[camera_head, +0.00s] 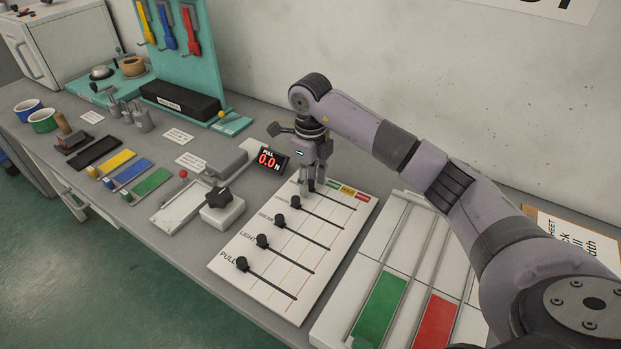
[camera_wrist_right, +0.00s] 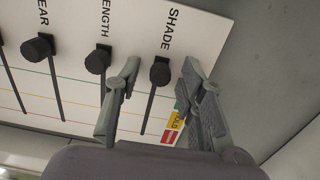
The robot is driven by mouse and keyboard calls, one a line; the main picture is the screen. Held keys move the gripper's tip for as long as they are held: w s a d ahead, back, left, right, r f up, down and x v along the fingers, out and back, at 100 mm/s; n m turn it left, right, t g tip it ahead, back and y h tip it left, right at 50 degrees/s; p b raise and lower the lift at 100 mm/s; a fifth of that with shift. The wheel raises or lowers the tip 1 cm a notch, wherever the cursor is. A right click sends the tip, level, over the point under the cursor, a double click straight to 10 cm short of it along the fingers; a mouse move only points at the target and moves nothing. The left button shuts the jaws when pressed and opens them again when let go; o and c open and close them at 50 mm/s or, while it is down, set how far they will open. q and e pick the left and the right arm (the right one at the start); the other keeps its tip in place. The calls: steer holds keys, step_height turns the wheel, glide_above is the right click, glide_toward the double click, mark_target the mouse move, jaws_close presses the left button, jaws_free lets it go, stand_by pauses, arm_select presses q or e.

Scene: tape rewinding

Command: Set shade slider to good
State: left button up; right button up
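The white slider panel (camera_head: 262,275) lies on the bench with several dark knobs in slots. In the right wrist view, the shade knob (camera_wrist_right: 160,71) sits at the label end of its slot, beside the word SHADE. Green, yellow and red lines cross the panel, matching coloured tags at its far edge; the yellow tag (camera_wrist_right: 177,119) and red tag (camera_wrist_right: 169,137) show, and the green one is partly hidden by a finger. My right gripper (camera_head: 311,186) points down over the far end of the panel. Its fingers are apart, one on each side of the shade knob. My left gripper is not in view.
The length knob (camera_wrist_right: 98,61) stands close beside one finger. A display (camera_head: 269,160) reads 0.0 N. A dark rotary knob (camera_head: 219,197) on a white box stands left of the panel.

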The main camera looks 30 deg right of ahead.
steer(key=shift+c, duration=0.3)
jaws_close()
stand_by(0.6)
